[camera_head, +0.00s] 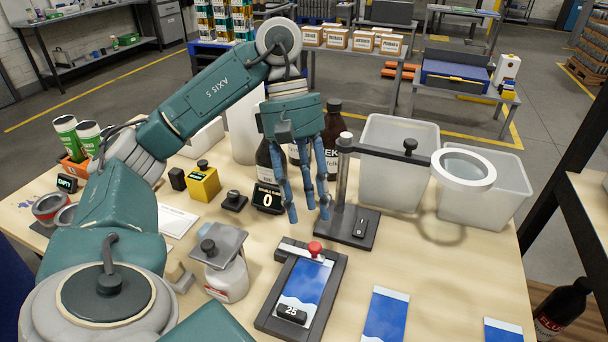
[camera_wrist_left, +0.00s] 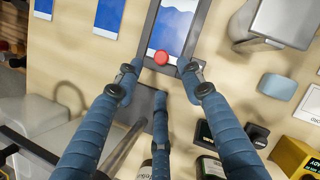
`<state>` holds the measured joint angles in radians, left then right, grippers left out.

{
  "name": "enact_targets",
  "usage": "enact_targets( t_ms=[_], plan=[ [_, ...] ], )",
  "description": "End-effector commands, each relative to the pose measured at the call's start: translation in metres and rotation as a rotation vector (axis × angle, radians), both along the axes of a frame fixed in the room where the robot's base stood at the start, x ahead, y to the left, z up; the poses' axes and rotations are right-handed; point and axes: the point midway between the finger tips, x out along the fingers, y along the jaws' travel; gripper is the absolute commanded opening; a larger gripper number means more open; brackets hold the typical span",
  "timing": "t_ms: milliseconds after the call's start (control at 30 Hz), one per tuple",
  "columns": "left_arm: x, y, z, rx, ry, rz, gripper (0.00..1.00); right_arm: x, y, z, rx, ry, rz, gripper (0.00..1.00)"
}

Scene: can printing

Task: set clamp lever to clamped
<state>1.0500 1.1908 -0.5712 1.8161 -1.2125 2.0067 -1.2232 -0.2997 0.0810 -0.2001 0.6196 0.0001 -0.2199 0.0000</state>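The clamp lever shows as a red knob (camera_head: 314,248) at the far end of a dark frame (camera_head: 268,318). The frame holds a blue-and-white sheet (camera_head: 305,285) with a small dark block marked 25 (camera_head: 292,310) on it. My left gripper (camera_head: 308,213) points down above and just behind the knob, fingers apart and empty. In the left wrist view the red knob (camera_wrist_left: 166,57) shows just beyond the spread fingertips (camera_wrist_left: 160,76), apart from them as far as I can tell. The lever's arm is hard to make out. My right gripper is not in view.
A magnifier stand (camera_head: 352,226) with a ring lens (camera_head: 463,170) stands right behind the frame. Dark bottles (camera_head: 334,130) are behind my gripper. A lidded jar (camera_head: 226,275) stands left of the frame. Blue-and-white sheets (camera_head: 387,315) lie to the right.

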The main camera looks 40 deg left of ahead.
Motion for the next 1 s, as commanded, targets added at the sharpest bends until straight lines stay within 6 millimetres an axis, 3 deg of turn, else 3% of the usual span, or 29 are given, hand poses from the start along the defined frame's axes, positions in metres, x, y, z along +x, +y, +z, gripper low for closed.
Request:
enact_targets(
  t_ms=[433, 1000],
  plan=[
    [0.006, 0.014, 0.040, 0.001, -0.004, -0.001, 0.38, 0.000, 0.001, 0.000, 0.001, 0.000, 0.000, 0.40],
    [0.007, 0.018, 0.048, 0.000, -0.001, -0.001, 0.38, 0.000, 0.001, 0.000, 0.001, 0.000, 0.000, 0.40]
  ],
)
